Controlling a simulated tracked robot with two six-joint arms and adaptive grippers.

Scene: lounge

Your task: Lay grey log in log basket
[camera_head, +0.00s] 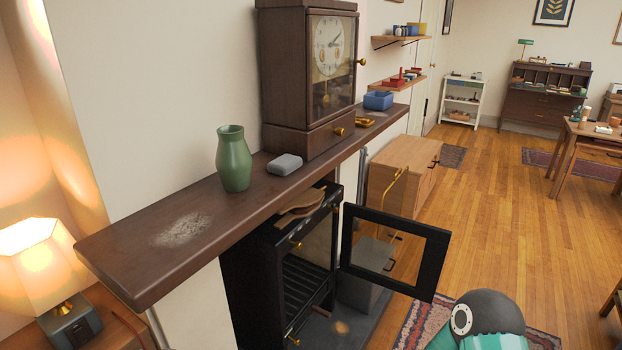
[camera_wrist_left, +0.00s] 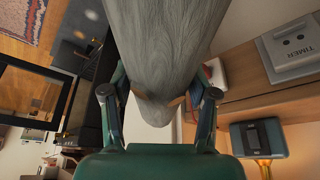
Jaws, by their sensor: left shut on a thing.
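The grey log (camera_wrist_left: 168,40), with a pale wood grain, fills the upper middle of the left wrist view. My left gripper (camera_wrist_left: 160,95) is shut on it, with a finger on each side. The log and this gripper do not show in the head view. A thin brass hoop (camera_head: 398,190) rises behind the open stove door, above a grey shape partly hidden by the door; I cannot tell whether this is the log basket. My right gripper is not in view.
The black stove (camera_head: 285,265) has its glazed door (camera_head: 392,250) swung open to the right. A dark mantel shelf (camera_head: 135,245) above holds a green vase (camera_head: 233,160), a grey box (camera_head: 284,165) and a clock (camera_head: 310,75). A lit lamp (camera_head: 42,262) stands at left.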

